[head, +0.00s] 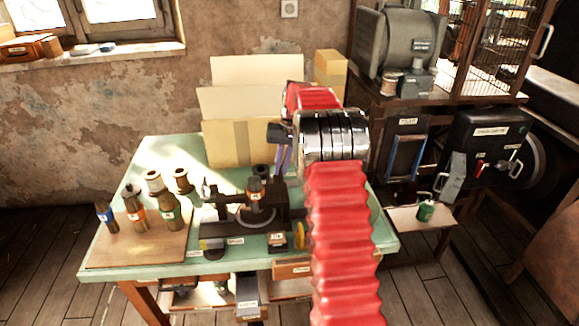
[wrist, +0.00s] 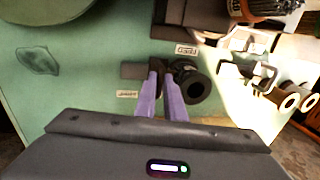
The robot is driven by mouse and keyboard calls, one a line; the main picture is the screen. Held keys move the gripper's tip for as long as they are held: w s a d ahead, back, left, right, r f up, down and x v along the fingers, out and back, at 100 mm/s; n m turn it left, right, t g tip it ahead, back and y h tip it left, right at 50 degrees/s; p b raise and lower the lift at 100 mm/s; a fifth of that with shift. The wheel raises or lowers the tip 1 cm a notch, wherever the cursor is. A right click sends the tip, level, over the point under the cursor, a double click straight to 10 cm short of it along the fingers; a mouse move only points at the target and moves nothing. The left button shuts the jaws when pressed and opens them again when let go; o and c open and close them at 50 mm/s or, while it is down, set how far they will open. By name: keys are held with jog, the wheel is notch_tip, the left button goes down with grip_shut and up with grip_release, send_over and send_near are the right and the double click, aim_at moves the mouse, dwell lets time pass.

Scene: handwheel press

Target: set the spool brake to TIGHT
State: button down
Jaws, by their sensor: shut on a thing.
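The spool brake appears as a dark fitting on the green table top in the wrist view, with a round hollow end (wrist: 195,87) at right and a flat dark block (wrist: 132,71) at left. My gripper (wrist: 161,72) has its two purple fingers closed on a dark part between these. The fingers hide most of that part, so its exact position is unclear. A small label (wrist: 127,94) lies left of the fingers and another label (wrist: 186,49) above right; I cannot read either surely. In the head view my gripper (head: 281,172) reaches down at the table's back, partly hidden by my arm.
Cardboard boxes (head: 237,146) stand behind my gripper. The dark press (head: 254,208) with its base stands in front of it on the green table (head: 150,150). A cabinet with equipment is at right.

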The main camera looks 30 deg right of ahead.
jog(key=shift+w+a, duration=0.15)
jog(key=shift+a, duration=0.15)
jog(key=c, duration=1.8)
grip_release()
jog(key=shift+c, duration=0.2)
jog(key=shift+d, duration=0.1)
jog(key=shift+d+r, duration=0.1)
jog(key=shift+r, duration=0.45)
notch_tip(320, 180, up, 12)
jog(key=s+d, duration=0.1)
jog(key=d, duration=0.1)
jog(key=shift+r, duration=0.15)
jog(key=shift+d, duration=0.1)
